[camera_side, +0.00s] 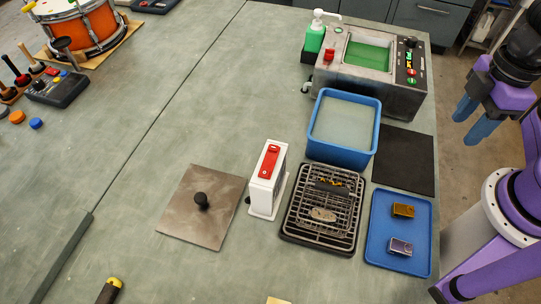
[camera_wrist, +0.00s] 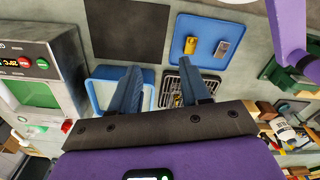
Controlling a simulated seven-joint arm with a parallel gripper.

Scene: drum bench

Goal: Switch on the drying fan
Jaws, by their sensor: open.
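The drying fan, which I take to be the slim white upright box (camera_side: 262,196), stands on the bench just left of the wire rack (camera_side: 321,237) in the side view. A red switch (camera_side: 269,162) lies along its top; its exact position is too small to tell. My gripper (camera_side: 466,130) is open and empty, off the right edge of the bench, well to the right of the fan and above it in the picture. In the wrist view my gripper's two blue fingers (camera_wrist: 158,68) are spread apart with nothing between them. I cannot make out the fan there.
A blue tub (camera_side: 377,118) of liquid, a black mat (camera_side: 405,160) and a blue tray (camera_side: 427,247) with two small metal blocks lie right of the fan. A knobbed metal plate (camera_side: 180,214) lies left of it. The machine (camera_side: 390,95) stands behind. The bench's middle left is clear.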

